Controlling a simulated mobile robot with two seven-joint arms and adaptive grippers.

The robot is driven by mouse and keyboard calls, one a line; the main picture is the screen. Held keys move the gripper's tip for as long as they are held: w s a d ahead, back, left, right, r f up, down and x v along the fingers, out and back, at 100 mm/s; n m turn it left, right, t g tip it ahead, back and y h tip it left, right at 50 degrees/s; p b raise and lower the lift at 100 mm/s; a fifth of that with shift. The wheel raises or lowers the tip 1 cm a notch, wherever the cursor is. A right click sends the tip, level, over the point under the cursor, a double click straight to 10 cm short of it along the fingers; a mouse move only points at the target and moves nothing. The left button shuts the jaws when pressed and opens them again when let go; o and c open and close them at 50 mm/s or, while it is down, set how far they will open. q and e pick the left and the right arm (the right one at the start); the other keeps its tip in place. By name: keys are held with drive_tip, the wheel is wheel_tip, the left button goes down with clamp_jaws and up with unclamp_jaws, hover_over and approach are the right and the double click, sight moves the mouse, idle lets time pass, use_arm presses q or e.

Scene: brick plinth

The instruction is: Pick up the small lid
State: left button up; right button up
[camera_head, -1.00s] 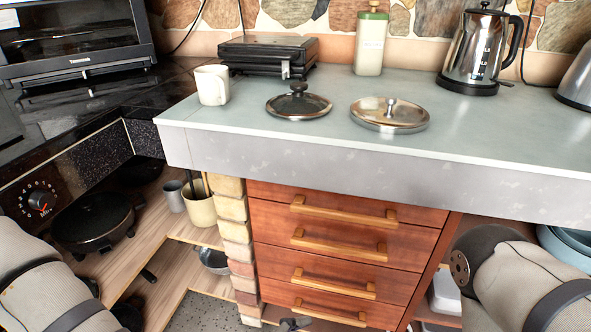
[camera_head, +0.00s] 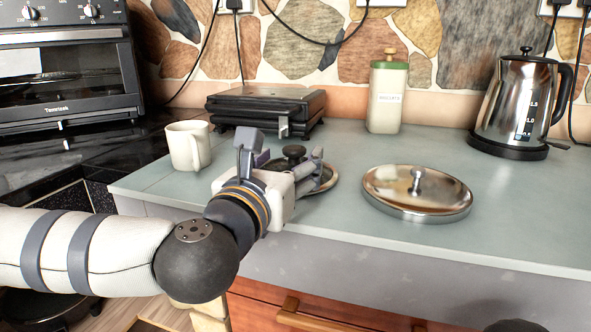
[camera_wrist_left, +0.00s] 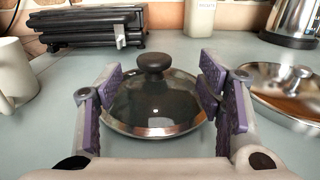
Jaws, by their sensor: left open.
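The small lid (camera_wrist_left: 150,112) is dark glass with a steel rim and a black knob (camera_wrist_left: 154,63). It lies flat on the countertop. In the head view the small lid (camera_head: 324,181) is partly hidden behind my left gripper (camera_head: 283,155). In the left wrist view my left gripper (camera_wrist_left: 162,98) is open, with its purple-padded fingers on either side of the small lid and nothing gripped. A larger steel lid (camera_head: 416,192) with a metal knob lies to the right; it also shows in the left wrist view (camera_wrist_left: 285,92). My right gripper is not in view.
A white mug (camera_head: 188,146) stands left of my left gripper. A black press-like appliance (camera_head: 262,112), a green-capped canister (camera_head: 387,95) and a steel kettle (camera_head: 515,105) stand at the back. The front right of the countertop (camera_head: 530,235) is clear.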

sight(290, 156)
use_arm(q)
drive_tip(key=x, duration=0.5)
drive_tip(key=shift+w+a+f, duration=0.15)
drive_tip(key=shift+w, duration=0.15)
drive_tip(key=shift+f, duration=0.1)
clamp_jaws()
